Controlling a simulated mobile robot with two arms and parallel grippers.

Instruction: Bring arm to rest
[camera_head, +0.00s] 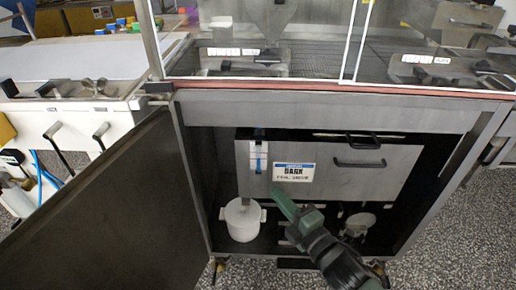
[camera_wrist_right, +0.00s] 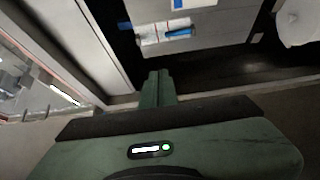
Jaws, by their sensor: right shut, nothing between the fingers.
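My right gripper (camera_head: 279,194) is shut and empty. Its green fingers are in front of the open cabinet, below the label of the steel tank (camera_head: 225,170) marked "DARK". In the right wrist view, the closed fingertips (camera_wrist_right: 158,76) point toward the cabinet opening, and the gripper body fills the lower part. My left gripper is not in view.
The cabinet door (camera_head: 95,200) stands open to the left. A white pot (camera_head: 242,220) sits on the cabinet floor, left of my right gripper; it also shows in the wrist view (camera_wrist_right: 298,22). Glass panels (camera_head: 255,35) rise above the cabinet. Speckled floor (camera_head: 440,262) is clear at front right.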

